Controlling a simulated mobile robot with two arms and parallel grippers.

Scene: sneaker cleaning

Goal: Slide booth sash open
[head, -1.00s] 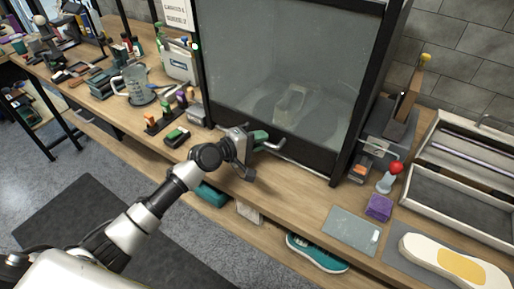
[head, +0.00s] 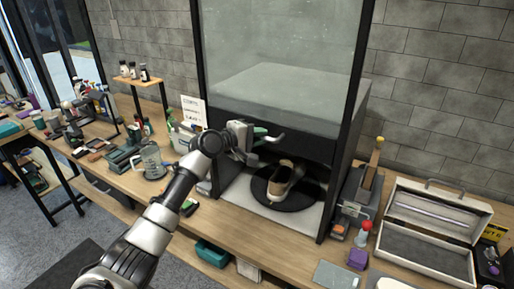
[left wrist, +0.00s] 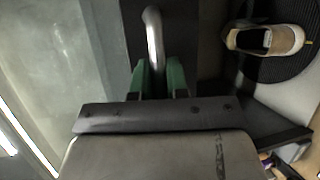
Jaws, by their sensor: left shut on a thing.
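The booth sash (head: 235,50) is a hazy glass panel with a dark bottom rail. It stands raised, leaving the lower front of the booth open. My left gripper (head: 258,137) is at the rail, and its green fingers (left wrist: 160,80) are shut on the metal sash handle (left wrist: 154,38). The handle's free end also shows in the head view (head: 274,139). Inside the booth a tan and white sneaker (head: 284,181) rests on a round black turntable (head: 262,190), below and behind my gripper. The sneaker also shows in the left wrist view (left wrist: 266,40). My right gripper is out of view.
An open case (head: 431,243) and a purple block (head: 357,258) are on the bench right of the booth. A red-topped bottle (head: 364,232) stands near its right post. A clear jug (head: 152,163) and a sign (head: 193,111) are to the left.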

